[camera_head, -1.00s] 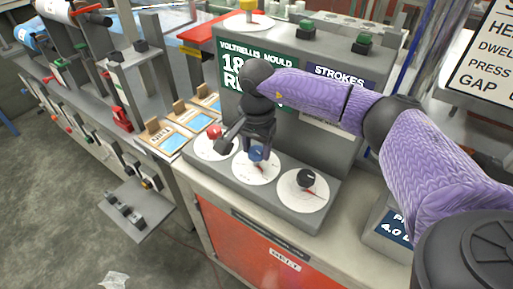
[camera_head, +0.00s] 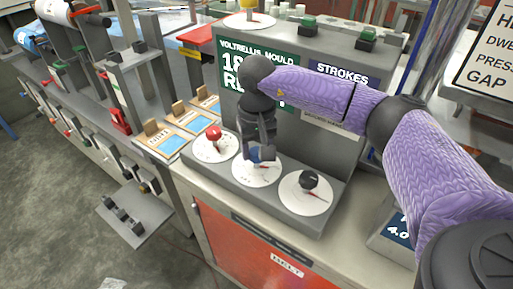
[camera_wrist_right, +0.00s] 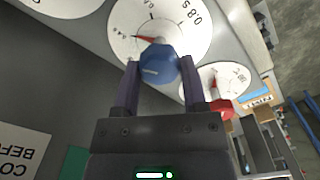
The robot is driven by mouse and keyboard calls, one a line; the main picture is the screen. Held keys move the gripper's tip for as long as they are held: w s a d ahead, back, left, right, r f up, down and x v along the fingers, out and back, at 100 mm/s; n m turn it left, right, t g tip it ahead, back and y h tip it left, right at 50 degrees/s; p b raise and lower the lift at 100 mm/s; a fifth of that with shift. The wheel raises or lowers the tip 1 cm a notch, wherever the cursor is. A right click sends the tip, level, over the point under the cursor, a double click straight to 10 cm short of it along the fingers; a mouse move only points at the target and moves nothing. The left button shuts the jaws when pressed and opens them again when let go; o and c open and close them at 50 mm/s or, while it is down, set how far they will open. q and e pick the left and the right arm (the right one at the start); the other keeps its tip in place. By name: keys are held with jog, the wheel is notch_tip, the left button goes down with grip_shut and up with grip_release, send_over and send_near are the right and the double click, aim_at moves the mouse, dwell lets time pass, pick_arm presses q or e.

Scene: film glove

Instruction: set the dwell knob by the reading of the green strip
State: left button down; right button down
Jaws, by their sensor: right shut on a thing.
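The blue knob (camera_head: 255,153) stands on the middle white dial (camera_head: 243,176) of the grey console. My right gripper (camera_head: 259,150) has come down over it, fingers on either side. In the right wrist view the blue knob (camera_wrist_right: 158,65) sits between the fingertips (camera_wrist_right: 160,72). Its dial (camera_wrist_right: 185,28) bears a "0.8 s" mark and a red pointer. The green strip (camera_head: 232,72) on the console's back panel reads "VOLTRELLIS MOULD", then "18" and "R"; my arm hides the rest. My left gripper is out of view.
A red knob (camera_head: 213,132) and a black knob (camera_head: 309,180) stand on neighbouring dials, close on either side. A "STROKES" plate (camera_head: 345,74) is partly behind my arm. A placard (camera_head: 487,45) with "DWELL", "PRESS" and "GAP" lines is cut off at top right.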

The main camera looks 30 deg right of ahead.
aim_at(256, 150)
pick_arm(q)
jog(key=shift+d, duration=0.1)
pick_arm(e)
jog(key=shift+r+n, duration=0.1)
jog(key=shift+n, duration=0.3)
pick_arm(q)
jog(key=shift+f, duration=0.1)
pick_arm(e)
jog(key=shift+c, duration=0.7)
grip_release()
notch_tip(256, 150, up, 9)
jog(key=shift+p, duration=1.1)
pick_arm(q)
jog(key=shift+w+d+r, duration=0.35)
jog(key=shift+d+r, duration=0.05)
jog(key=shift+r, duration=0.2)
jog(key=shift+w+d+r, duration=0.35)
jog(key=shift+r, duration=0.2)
pick_arm(e)
jog(key=shift+r, duration=0.45)
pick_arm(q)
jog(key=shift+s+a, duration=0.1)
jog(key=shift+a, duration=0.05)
